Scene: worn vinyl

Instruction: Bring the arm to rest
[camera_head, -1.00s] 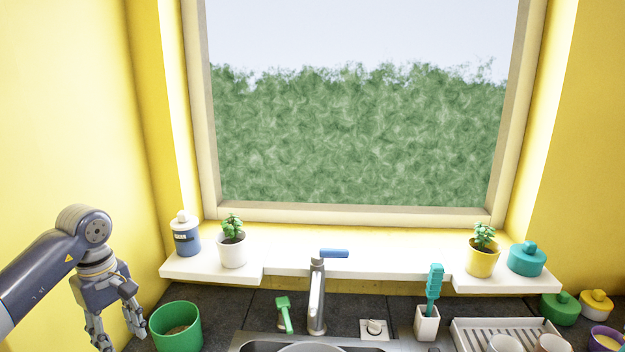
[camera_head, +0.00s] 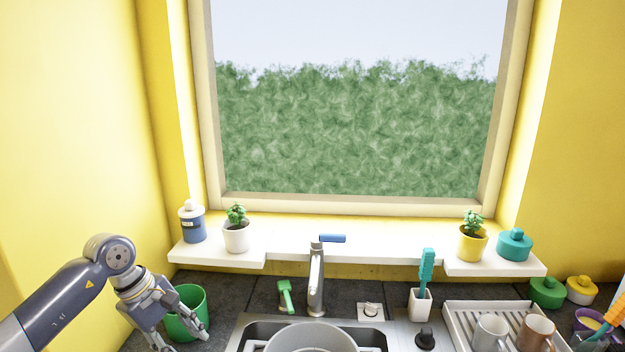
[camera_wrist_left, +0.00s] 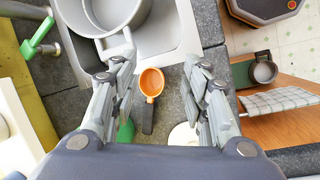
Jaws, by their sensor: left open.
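My left arm (camera_head: 75,290) comes in from the left in the head view. Its left gripper (camera_head: 185,338) points down at the lower left, in front of the green pot (camera_head: 190,330), which it partly covers. In the left wrist view the left gripper (camera_wrist_left: 165,95) has its two fingers spread, with nothing held between them. An orange scoop (camera_wrist_left: 152,82) with a dark handle lies on the dark counter (camera_wrist_left: 190,88), seen between the fingers in that view. My right gripper is in neither view.
A sink holding a grey pot (camera_head: 310,338) is at the centre, behind it a tap (camera_head: 317,280). A dish rack (camera_head: 462,318) with mugs stands right. The window sill (camera_head: 350,252) carries plants and jars. In the wrist view, a wooden surface (camera_wrist_left: 275,100) lies beyond the counter.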

